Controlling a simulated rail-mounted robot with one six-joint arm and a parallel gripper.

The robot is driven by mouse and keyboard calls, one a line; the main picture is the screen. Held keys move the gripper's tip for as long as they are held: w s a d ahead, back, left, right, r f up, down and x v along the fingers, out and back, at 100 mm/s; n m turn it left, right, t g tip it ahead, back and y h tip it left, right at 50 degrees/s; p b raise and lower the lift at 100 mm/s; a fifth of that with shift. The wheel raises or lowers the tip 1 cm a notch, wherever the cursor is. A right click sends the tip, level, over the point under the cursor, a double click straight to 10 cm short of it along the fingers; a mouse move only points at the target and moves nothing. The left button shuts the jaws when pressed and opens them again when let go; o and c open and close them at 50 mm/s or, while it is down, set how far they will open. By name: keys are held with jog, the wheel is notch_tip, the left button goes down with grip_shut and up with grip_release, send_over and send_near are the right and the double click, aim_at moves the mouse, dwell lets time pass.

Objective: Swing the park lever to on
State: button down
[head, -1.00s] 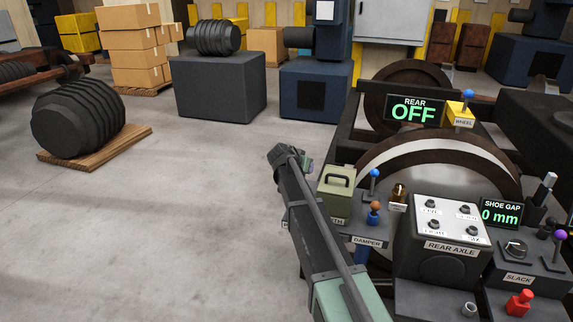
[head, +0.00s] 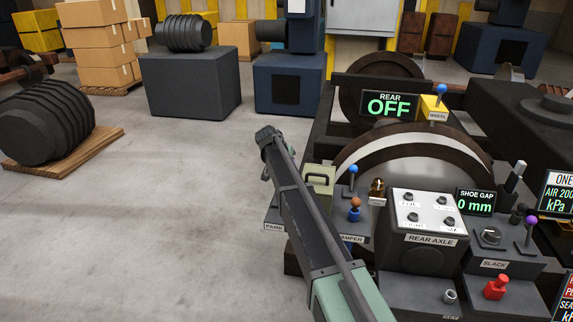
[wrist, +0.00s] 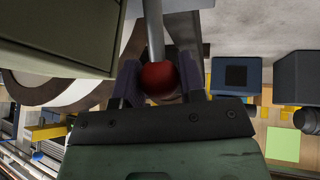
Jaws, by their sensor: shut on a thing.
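In the wrist view my gripper (wrist: 160,82) is shut on a red ball knob (wrist: 158,76), with one dark finger on each side. A grey lever shaft (wrist: 154,28) runs from the knob to the top of the picture. In the head view a plate reading PARK (head: 273,227) shows at the left front of the machine, beside my arm. My arm hides the lever and my fingers there. No on or off mark for this lever is readable.
An olive box with a handle (head: 318,180) stands close beside the lever; its side also fills the wrist view's upper left (wrist: 60,40). A damper lever with a blue knob (head: 353,170) and the rear axle panel (head: 425,212) lie to the right. Open floor (head: 130,230) lies left.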

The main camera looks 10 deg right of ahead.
jog(key=c, duration=0.7)
grip_release()
jog(key=shift+w, duration=0.1)
jog(key=p+v, duration=0.9)
jog(key=v, duration=0.1)
jog(key=shift+a+r, duration=0.1)
jog(key=shift+r, duration=0.2)
